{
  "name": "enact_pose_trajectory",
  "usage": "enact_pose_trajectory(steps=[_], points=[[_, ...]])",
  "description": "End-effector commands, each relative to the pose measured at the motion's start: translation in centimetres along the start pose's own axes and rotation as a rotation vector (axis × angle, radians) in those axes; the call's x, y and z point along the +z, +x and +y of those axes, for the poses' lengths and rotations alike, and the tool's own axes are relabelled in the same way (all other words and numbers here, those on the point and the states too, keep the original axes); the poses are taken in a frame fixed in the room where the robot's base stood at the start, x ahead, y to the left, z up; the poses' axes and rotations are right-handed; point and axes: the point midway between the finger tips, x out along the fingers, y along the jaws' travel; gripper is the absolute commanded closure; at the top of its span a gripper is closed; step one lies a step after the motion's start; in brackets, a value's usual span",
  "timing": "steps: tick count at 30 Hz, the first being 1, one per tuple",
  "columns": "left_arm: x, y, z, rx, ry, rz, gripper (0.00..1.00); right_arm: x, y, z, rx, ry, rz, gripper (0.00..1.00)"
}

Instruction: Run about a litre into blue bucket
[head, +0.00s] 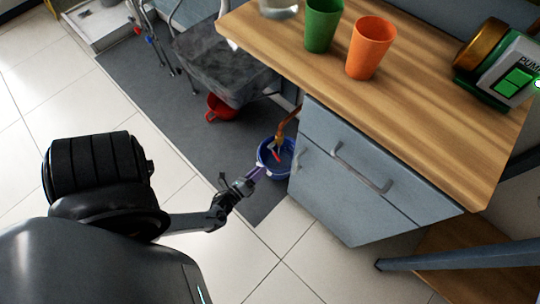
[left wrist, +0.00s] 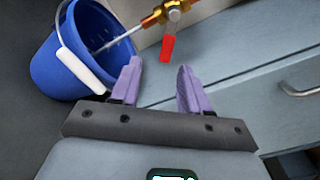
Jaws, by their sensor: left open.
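The blue bucket (head: 285,172) stands on the floor mat beside the grey cabinet, under a brass tap (head: 288,122) with a red lever (head: 276,154). In the left wrist view the bucket (left wrist: 52,70) has a white handle grip. A pale, water-like streak (left wrist: 118,40) runs from the tap's spout into its mouth. The water level inside cannot be made out. My left gripper (head: 262,172) is open and empty, its purple fingers close to the bucket. In the left wrist view the red lever (left wrist: 168,48) lies just beyond the fingertips, apart from them. My right gripper is not in view.
A wooden worktop (head: 400,120) above the cabinet (head: 345,185) holds a green cup (head: 322,25), an orange cup (head: 370,48) and a pump with a green switch (head: 514,81). A red container (head: 221,107) sits on the mat under a grey basin (head: 225,65). Tiled floor is clear at left.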

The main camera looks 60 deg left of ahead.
Motion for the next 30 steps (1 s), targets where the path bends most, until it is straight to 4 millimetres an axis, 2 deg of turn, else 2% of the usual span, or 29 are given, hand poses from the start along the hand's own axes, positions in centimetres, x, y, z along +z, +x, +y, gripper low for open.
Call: enact_pose_trajectory(steps=[1,9,15,21,30], points=[[-0.1,1.1,-0.1,-0.008,-0.002,-0.004,0.54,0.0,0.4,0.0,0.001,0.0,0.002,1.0],[-0.1,5.4,0.0,-0.007,-0.001,-0.004,0.54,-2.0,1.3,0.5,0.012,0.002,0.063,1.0],[0.0,8.0,0.0,-0.005,-0.001,-0.004,0.54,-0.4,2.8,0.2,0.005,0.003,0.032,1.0],[0.1,9.2,-0.1,-0.004,-0.001,-0.003,0.54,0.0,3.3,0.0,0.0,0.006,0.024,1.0],[0.1,9.4,-0.2,-0.003,-0.001,-0.002,0.54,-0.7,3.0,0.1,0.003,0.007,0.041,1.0]])
